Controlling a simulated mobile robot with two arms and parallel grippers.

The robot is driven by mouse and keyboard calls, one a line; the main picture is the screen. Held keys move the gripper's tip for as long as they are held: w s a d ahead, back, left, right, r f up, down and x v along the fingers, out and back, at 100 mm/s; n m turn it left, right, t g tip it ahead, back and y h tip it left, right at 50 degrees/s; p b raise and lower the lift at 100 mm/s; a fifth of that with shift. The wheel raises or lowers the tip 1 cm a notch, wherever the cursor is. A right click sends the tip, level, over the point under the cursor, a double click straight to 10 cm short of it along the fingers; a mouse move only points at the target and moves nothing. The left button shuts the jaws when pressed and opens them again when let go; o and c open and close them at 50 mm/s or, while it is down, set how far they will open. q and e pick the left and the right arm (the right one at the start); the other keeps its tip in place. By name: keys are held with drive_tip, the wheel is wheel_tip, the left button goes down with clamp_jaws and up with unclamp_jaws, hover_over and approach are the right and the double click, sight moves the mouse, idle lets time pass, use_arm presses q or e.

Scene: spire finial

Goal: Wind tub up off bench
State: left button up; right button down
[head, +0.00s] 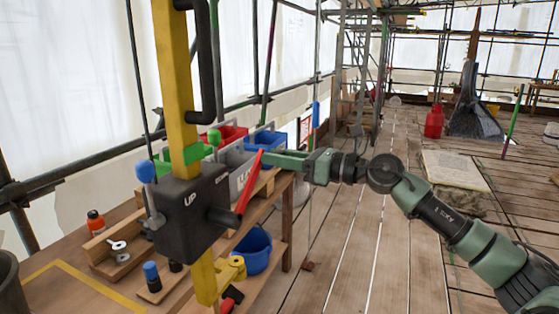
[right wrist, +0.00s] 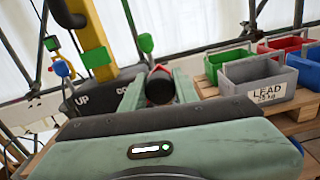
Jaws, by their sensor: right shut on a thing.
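A black winch box (head: 190,210) marked "UP" sits on a yellow post (head: 178,90) at left in the head view. Its crank has a red handle (head: 246,190), tilted up to the right. My right gripper (head: 265,160) is shut on the red handle near its upper end. In the right wrist view the handle's end (right wrist: 160,85) shows between the fingers. A grey tub (right wrist: 262,98) labelled "LEAD" stands on a wooden surface to the right in that view. In the head view it is partly hidden behind the crank. My left gripper is not in view.
A red tub (head: 228,135) and a blue tub (head: 266,141) stand by the grey one. A blue bucket (head: 256,254) is lower down. The plank floor (head: 345,230) at centre is mostly clear.

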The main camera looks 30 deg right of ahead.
drive_tip(key=shift+r, duration=0.1)
drive_tip(key=c, duration=1.1)
unclamp_jaws()
drive_tip(key=shift+o, duration=0.2)
drive_tip(key=shift+s, duration=0.1)
